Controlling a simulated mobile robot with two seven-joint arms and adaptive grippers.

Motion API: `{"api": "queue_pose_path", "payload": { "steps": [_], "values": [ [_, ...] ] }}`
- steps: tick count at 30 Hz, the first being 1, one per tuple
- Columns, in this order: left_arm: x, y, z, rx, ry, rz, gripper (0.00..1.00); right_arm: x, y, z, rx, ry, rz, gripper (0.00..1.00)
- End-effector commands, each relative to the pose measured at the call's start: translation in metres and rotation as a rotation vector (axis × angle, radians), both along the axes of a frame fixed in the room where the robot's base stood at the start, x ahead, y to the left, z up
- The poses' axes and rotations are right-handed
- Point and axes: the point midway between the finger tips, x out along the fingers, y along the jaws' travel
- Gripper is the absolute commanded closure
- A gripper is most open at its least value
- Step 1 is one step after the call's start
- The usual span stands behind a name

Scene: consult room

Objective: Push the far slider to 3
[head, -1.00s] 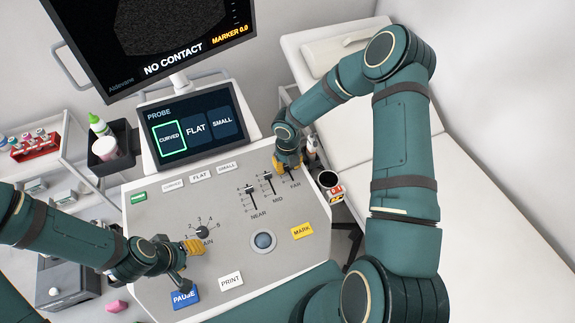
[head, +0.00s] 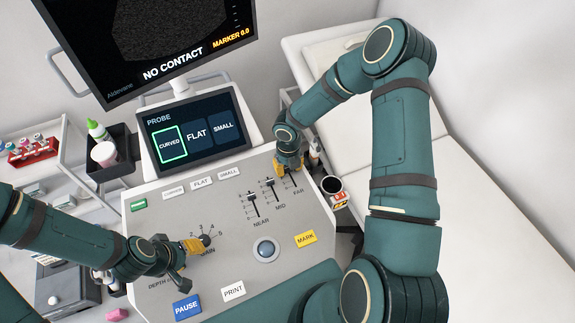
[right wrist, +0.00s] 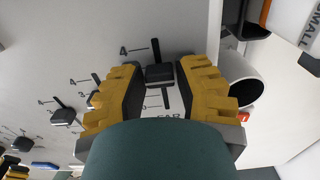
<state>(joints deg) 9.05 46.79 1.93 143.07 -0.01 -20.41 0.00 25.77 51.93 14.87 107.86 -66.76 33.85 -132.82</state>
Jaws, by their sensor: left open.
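The control panel (head: 215,262) has three sliders labelled NEAR, MID and FAR. The far slider's dark knob (right wrist: 160,73) sits just below the slot's 4 mark in the right wrist view. My right gripper (right wrist: 161,80) has its yellow fingers on either side of this knob; whether they touch it is unclear. In the head view my right gripper (head: 288,168) hides most of the far slider. The mid slider (head: 269,183) and near slider (head: 252,198) stand to its left.
The touchscreen (head: 197,130) is behind the panel. The trackball (head: 265,250), yellow MARK key (head: 305,239) and blue PAUSE key (head: 187,308) lie nearer. A white couch (head: 470,230) is at right.

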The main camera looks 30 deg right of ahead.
Motion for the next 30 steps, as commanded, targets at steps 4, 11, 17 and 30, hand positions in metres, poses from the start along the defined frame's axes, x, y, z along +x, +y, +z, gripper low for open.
{"api": "queue_pose_path", "payload": {
  "steps": [4,11,17,30],
  "values": [
    [0.001,0.0,0.0,0.0,-0.001,0.0,0.53,0.0,0.0,0.0,0.0,0.0,0.0,0.43],
    [0.001,0.0,0.0,0.0,-0.001,0.0,0.53,0.001,0.0,0.002,-0.001,-0.002,0.0,0.43],
    [0.0,0.0,0.0,0.0,-0.001,0.0,0.53,0.002,-0.001,0.021,-0.001,-0.005,0.0,0.43],
    [0.0,0.0,0.0,0.0,-0.001,0.0,0.53,0.002,-0.001,0.103,-0.002,-0.002,0.0,0.43]
  ]
}}
